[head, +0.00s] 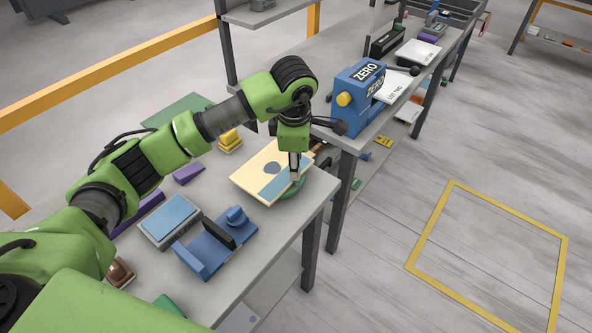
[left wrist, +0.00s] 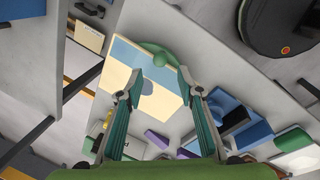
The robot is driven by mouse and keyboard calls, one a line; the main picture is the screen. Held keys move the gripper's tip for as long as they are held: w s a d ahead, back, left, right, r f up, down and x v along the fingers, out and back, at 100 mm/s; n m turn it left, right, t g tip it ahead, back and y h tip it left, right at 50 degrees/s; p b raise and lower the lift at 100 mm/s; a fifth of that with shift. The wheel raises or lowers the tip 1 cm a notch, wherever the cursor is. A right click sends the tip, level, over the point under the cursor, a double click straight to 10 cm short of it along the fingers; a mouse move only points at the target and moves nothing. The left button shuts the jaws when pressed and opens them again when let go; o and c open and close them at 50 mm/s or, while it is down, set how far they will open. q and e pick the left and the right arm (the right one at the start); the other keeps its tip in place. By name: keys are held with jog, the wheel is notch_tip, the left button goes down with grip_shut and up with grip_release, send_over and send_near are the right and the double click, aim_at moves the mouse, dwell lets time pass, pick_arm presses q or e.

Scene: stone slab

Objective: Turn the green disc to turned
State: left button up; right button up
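The green disc (head: 293,190) sits at the right edge of the near table, partly hidden behind my gripper and the cream-and-blue board (head: 256,176). In the left wrist view the disc (left wrist: 149,47) shows beyond the fingertips, with a small green knob (left wrist: 160,58) at its edge. My left gripper (head: 295,178) points down over the disc. In the left wrist view the gripper's fingers (left wrist: 159,82) are apart, with nothing visibly held between them. I cannot tell whether a finger touches the disc or board. My right gripper is not in view.
A blue holder (head: 217,244) and a grey box with a blue top (head: 169,221) stand on the near table. A blue machine marked ZERO (head: 358,97) stands on the table behind. A yellow frame (head: 489,243) marks clear floor at the right.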

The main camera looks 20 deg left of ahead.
pick_arm(q)
jog(key=f, duration=0.2)
jog(key=f+p, duration=0.1)
jog(key=f, duration=0.1)
jog(key=w+f, duration=0.1)
jog(key=f, duration=0.1)
jog(key=shift+w+a+f, duration=0.15)
jog(key=shift+f, duration=0.1)
grip_shut()
